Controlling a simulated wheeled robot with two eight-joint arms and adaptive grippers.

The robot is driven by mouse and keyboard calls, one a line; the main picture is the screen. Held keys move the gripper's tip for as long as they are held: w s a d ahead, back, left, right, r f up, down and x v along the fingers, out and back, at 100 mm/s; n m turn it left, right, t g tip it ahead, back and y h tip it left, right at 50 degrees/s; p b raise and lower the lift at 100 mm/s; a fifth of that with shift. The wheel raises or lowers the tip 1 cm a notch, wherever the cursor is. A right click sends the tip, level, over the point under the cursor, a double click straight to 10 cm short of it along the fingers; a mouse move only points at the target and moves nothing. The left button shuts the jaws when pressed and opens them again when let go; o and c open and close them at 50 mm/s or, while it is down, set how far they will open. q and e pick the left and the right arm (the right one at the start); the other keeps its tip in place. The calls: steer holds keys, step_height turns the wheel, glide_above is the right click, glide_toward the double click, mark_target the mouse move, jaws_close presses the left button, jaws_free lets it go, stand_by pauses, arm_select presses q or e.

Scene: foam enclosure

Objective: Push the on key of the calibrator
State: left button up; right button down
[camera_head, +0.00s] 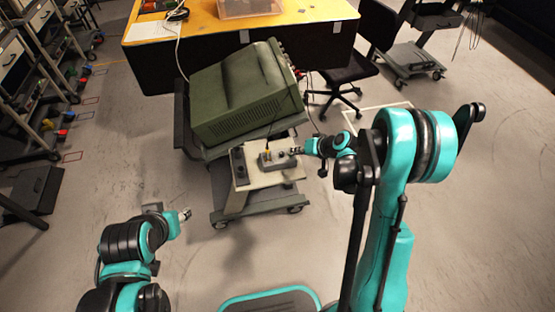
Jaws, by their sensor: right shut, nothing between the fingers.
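A small grey box (277,160) with small knobs or keys on top lies on the light board at the front of a cart; it may be the calibrator, but I cannot read any labels. My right gripper (295,151) is shut and empty at the right end of this box; I cannot tell whether it touches it. The on key cannot be made out. My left gripper (186,214) is low at the left, well apart from the cart; its fingers are too small to tell open from shut.
A large green instrument (245,90) sits tilted on the wheeled cart (258,205), behind the grey box. A smaller dark box (240,166) stands left of it. A yellow-topped table (310,12) and a black chair (372,45) are behind.

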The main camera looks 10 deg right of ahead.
steer(key=shift+s+f, duration=0.1)
steer(key=shift+f, duration=0.1)
steer(key=shift+a, duration=0.1)
steer(key=shift+r, duration=0.65)
step_height(320, 180, up, 6)
steer(key=p, duration=0.4)
steer(key=shift+p, duration=0.35)
